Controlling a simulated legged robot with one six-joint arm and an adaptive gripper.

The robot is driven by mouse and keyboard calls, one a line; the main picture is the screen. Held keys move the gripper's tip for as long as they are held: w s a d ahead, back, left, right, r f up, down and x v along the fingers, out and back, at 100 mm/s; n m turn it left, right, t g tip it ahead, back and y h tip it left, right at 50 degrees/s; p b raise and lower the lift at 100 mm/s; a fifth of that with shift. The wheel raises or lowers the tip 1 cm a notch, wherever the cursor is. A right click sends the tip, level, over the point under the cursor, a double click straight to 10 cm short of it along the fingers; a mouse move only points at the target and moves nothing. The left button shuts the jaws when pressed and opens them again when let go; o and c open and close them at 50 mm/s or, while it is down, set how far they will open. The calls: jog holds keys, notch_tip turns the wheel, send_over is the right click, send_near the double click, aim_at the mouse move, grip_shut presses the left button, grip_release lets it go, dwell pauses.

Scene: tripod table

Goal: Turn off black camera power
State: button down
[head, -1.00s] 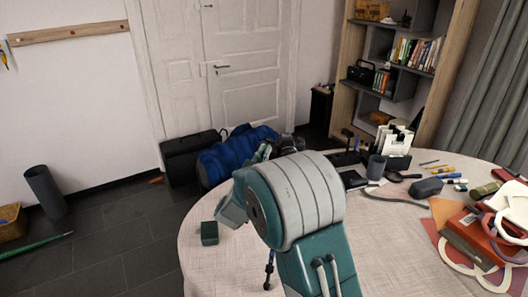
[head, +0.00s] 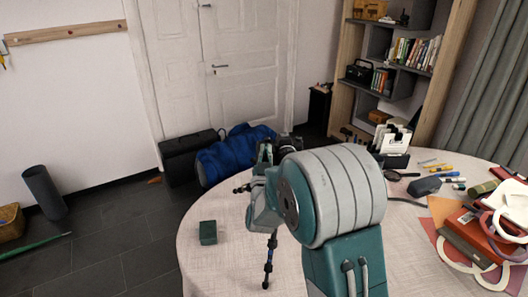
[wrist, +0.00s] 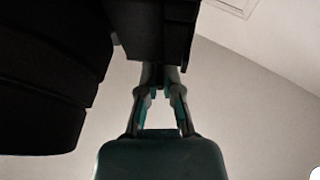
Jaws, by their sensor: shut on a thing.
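The black camera (head: 289,143) shows just behind my arm in the head view, with thin black tripod legs (head: 269,262) standing on the table below. My arm hides most of the tripod. In the wrist view, the camera's dark body (wrist: 50,75) fills the upper left, with a dark block at the top middle. My gripper (wrist: 160,77) reaches up from below, its fingers closed together at the lower end of that dark block. In the head view my gripper (head: 264,153) is beside the camera, partly hidden. The power switch cannot be made out.
The round table (head: 215,265) holds a small green box (head: 208,232) at the left. Books (head: 470,235), pens and a dark case (head: 425,187) crowd the right side. A blue bag (head: 235,155) lies on the floor behind. The table's left front is mostly clear.

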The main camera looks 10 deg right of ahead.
jog(key=shift+d+n+t+y, duration=0.1)
jog(key=shift+n+t+y, duration=0.35)
jog(key=shift+y, duration=0.75)
jog(key=c, duration=0.8)
grip_release()
jog(key=v, duration=1.2)
